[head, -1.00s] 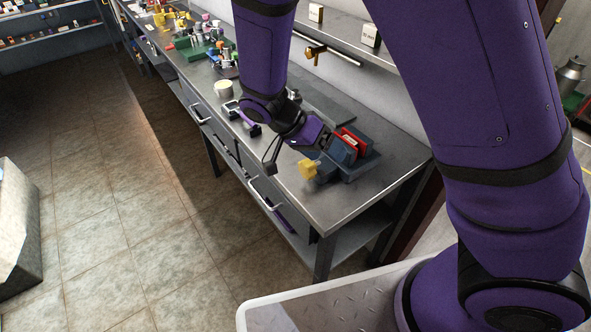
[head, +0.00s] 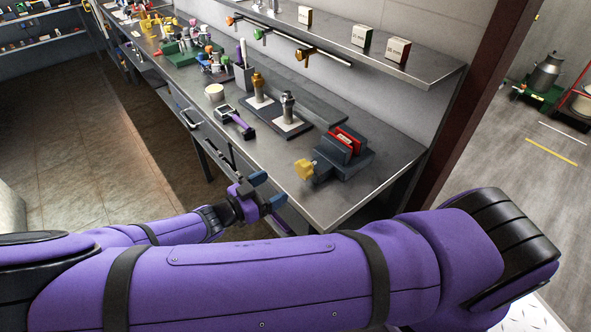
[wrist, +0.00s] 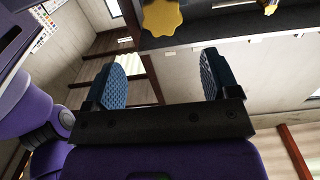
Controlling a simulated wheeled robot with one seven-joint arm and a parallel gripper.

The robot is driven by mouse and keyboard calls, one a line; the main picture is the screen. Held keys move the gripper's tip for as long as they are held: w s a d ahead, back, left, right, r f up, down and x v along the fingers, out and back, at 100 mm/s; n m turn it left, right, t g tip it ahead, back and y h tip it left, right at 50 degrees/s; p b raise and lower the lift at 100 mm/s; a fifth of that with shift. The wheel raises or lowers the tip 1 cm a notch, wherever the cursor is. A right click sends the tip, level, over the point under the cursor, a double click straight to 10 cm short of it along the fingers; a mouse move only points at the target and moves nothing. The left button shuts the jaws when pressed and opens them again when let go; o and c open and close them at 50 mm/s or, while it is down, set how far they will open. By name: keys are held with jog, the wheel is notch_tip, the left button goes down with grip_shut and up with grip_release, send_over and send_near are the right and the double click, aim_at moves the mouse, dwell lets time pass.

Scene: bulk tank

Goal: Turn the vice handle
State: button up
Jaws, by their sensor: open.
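The vice (head: 343,155) sits on the near right end of the metal bench, dark grey-blue with a red piece between its jaws. Its yellow knobbed handle (head: 304,169) faces the front edge of the bench. My gripper (head: 268,190) is just off the bench's front edge, to the left of the handle and a little lower, apart from it. In the wrist view the gripper (wrist: 165,78) is open, with two blue textured pads wide apart and nothing between them. The yellow handle (wrist: 162,17) shows beyond the fingers at the top, nearer the left pad.
The bench top (head: 345,205) is bare in front of the vice. A shelf (head: 400,66) with small boxes overhangs the back.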

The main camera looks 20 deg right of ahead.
aim_at(300, 170)
jog(key=x, duration=1)
jog(key=shift+w+d, duration=0.15)
jog(key=shift+w, duration=0.1)
jog(key=shift+c, duration=0.2)
jog(key=c, duration=0.9)
